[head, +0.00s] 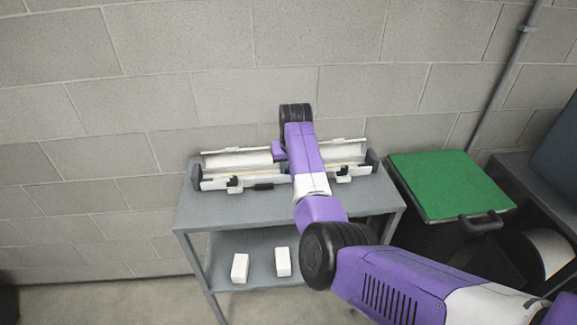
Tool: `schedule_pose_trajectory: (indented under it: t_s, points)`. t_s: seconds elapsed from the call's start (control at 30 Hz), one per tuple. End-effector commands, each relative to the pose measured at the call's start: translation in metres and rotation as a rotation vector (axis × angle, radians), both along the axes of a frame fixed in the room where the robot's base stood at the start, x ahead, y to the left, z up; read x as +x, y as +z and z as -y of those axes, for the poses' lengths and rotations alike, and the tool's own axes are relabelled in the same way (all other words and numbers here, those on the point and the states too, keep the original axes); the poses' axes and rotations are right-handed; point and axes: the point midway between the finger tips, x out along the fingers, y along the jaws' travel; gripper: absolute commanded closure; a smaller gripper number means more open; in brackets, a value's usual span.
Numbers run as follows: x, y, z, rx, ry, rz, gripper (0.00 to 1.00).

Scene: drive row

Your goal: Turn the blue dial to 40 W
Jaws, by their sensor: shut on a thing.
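I see no blue dial and no watt marks in the head view. A long white device (232,161) with dark grey ends lies on the grey table (208,212) against the wall. Small black parts show along its front edge. My purple arm reaches over its middle and hides that part. The arm bends at a black wrist joint near the wall. My gripper's fingers are hidden behind my own arm, so what they touch does not show.
Two white blocks (240,268) (283,262) stand on the table's lower shelf (258,240). A green-topped dark bin (447,185) stands close to the table's right side. A dark grey piece of furniture is at the far right.

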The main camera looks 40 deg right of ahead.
Motion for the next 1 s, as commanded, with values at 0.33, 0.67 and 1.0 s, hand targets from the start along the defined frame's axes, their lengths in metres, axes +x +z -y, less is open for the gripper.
schedule_pose_trajectory:
  t_s: [0.33, 0.67, 1.0]
  points:
    - [0.0013, 0.0000, -0.0013, -0.001, -0.221, 0.001, 1.00]
    - [0.0012, 0.0004, -0.0010, -0.001, -0.232, 0.001, 1.00]
    - [0.0011, 0.0004, -0.0013, -0.001, -0.230, 0.001, 0.67]
